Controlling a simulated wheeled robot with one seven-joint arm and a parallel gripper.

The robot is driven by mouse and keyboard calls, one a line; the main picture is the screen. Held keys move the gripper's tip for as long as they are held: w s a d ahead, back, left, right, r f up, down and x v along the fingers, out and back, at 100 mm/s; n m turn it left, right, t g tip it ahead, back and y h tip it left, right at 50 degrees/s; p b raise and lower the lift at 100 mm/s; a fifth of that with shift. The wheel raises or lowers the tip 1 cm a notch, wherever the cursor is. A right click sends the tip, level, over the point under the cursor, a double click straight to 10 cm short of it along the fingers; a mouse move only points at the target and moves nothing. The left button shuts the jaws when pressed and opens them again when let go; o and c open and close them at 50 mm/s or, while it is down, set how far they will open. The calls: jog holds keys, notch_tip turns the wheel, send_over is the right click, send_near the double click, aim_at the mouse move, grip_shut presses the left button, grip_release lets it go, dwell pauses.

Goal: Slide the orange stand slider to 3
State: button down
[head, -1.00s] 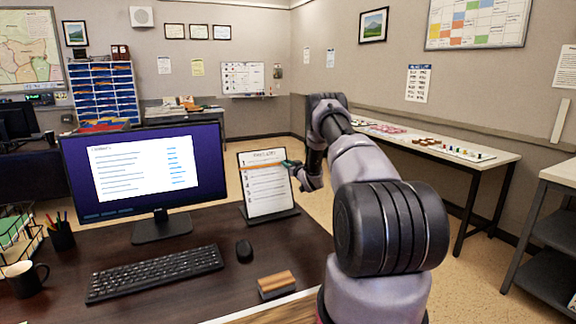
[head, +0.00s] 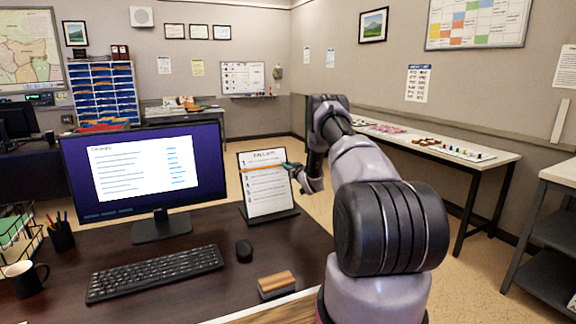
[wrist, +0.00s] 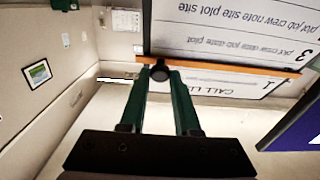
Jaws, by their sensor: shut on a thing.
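The stand (head: 270,218) is a dark upright holder with a white numbered list sheet (head: 268,198), on the desk right of the monitor. The orange slider (head: 262,168) is a thin strip across the sheet's upper part, just below the top numeral 1. In the wrist view, the sheet is upside down and the slider (wrist: 225,65) crosses it between the CALL LIST heading with the 1 and the further text rows. My gripper (head: 291,167) is at the slider's right end. Its green fingers (wrist: 160,78) are shut on a round black knob (wrist: 160,70) there.
The monitor (head: 145,175) stands left of the stand. A keyboard (head: 155,272), a mouse (head: 244,250) and a brown-topped block (head: 277,284) lie in front. A side table (head: 440,150) with small items runs along the right wall.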

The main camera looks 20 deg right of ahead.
jog(key=f, duration=0.2)
jog(key=s+f, duration=0.2)
jog(key=f, duration=0.1)
jog(key=shift+s+d+f, duration=0.1)
jog(key=shift+s+f, duration=0.05)
jog(key=shift+f, duration=0.15)
jog(key=c, duration=0.6)
grip_release()
jog(key=s, duration=1)
jog(key=shift+s+d, duration=0.15)
jog(key=shift+s, duration=0.25)
